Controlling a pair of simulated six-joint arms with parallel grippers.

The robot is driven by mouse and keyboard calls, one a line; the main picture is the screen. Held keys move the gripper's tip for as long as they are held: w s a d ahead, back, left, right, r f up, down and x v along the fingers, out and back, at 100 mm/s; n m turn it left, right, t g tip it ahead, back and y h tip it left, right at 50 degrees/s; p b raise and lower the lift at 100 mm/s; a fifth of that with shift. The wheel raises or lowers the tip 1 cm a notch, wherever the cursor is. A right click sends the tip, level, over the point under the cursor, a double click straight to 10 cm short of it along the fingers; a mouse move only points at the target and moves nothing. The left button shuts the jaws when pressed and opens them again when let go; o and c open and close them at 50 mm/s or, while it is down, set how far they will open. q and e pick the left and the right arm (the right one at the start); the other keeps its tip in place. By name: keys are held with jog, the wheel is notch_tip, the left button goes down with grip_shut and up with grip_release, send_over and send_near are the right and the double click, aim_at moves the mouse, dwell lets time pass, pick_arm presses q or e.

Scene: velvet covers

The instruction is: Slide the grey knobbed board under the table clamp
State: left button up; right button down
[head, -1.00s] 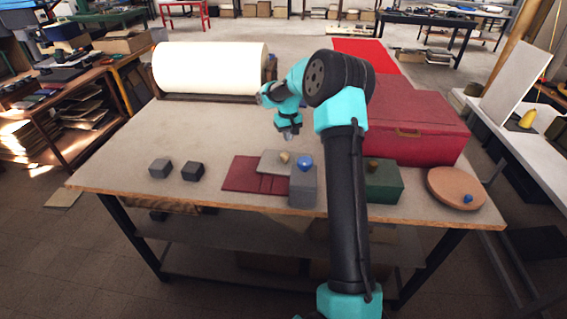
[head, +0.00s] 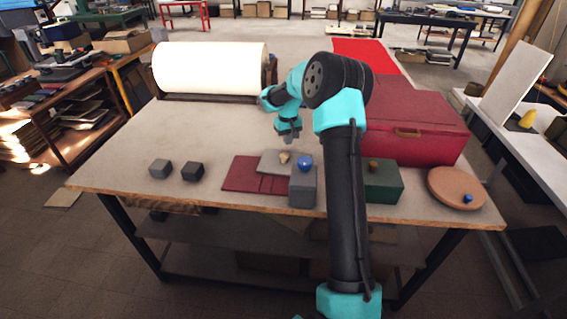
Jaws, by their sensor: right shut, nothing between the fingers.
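The grey knobbed board (head: 271,162) lies flat at the table's front middle, partly over dark red boards (head: 240,178). Its small tan knob (head: 285,157) stands near its right part. A grey block with a blue ball knob (head: 304,163), which looks like the table clamp (head: 303,190), stands at the front table edge beside the board's right end. Whether any of the board is under it cannot be told. My right gripper (head: 288,139) is shut and empty, just above and behind the tan knob, apparently apart from it. My left gripper is out of view.
A white roll (head: 210,69) lies at the back left. A red case (head: 420,125), a green block (head: 384,186) and a round tan board (head: 456,190) are on the right. The table's left middle is clear.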

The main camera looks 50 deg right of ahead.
jog(key=shift+f, duration=0.5)
jog(key=shift+r, duration=0.6)
dwell(0.8)
jog(key=shift+a, duration=0.1)
jog(key=shift+s+a, duration=0.3)
jog(key=shift+a, duration=0.05)
dwell(0.6)
jog(key=shift+s+a, duration=0.35)
jog(key=shift+a, duration=0.05)
jog(key=shift+a, duration=0.1)
jog(key=shift+s+a, duration=0.25)
jog(key=shift+a, duration=0.05)
jog(key=shift+s, duration=0.1)
dwell(0.5)
